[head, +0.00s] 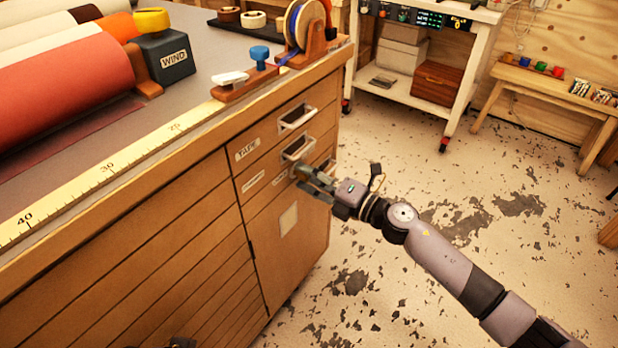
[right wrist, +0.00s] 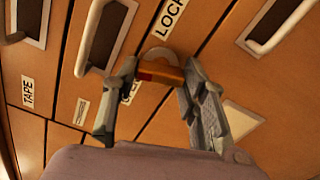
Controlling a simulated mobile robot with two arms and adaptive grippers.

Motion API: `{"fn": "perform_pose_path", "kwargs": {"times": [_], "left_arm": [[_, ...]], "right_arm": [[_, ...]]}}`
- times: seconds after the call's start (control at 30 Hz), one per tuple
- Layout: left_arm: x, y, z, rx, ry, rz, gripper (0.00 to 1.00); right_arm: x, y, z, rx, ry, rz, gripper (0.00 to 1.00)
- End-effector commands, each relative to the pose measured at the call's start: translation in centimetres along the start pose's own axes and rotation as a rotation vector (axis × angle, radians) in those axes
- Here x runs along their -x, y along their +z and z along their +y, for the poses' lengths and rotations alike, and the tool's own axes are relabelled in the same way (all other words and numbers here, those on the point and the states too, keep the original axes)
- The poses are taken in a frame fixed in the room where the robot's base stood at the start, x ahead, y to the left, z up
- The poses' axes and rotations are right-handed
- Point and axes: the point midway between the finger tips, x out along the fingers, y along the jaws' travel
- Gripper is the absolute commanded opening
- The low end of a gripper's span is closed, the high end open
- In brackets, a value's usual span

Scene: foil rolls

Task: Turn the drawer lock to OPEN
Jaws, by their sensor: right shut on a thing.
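The lock knob (right wrist: 160,72) is an orange-brown bar on a pale round plate in the drawer front, beside the label LOCK (right wrist: 170,16). In the right wrist view my right gripper (right wrist: 158,78) has one finger on each side of the knob and is shut on it. In the head view my right gripper (head: 308,178) reaches the cabinet front (head: 288,250) just below a drawer handle and hides the knob. The lettering below the knob is partly covered by a finger, so I cannot read OPEN. A dark part at the bottom edge of the head view may be my left gripper (head: 182,342).
Metal drawer handles (head: 298,147) stick out close to my right gripper. A TAPE label (head: 246,149) marks one drawer. The bench top holds foil rolls (head: 65,85), a WIND box (head: 164,58) and a tape dispenser (head: 305,28). The floor (head: 400,180) right of the cabinet is free.

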Motion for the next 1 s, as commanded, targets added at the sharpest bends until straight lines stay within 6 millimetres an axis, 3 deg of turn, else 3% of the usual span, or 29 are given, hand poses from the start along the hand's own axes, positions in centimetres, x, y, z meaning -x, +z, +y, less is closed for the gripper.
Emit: {"fn": "perform_pose_path", "kwargs": {"times": [0.5, 1.0], "left_arm": [[-1.8, 1.0, 0.0, 0.002, 0.0, -0.016, 0.4], [-2.2, 1.0, 0.0, 0.002, -0.001, -0.014, 0.4]], "right_arm": [[0.0, -0.1, -0.2, 0.407, -0.001, 0.001, 0.12], [0.0, -0.1, -0.2, 0.532, -0.002, 0.002, 0.12]]}}
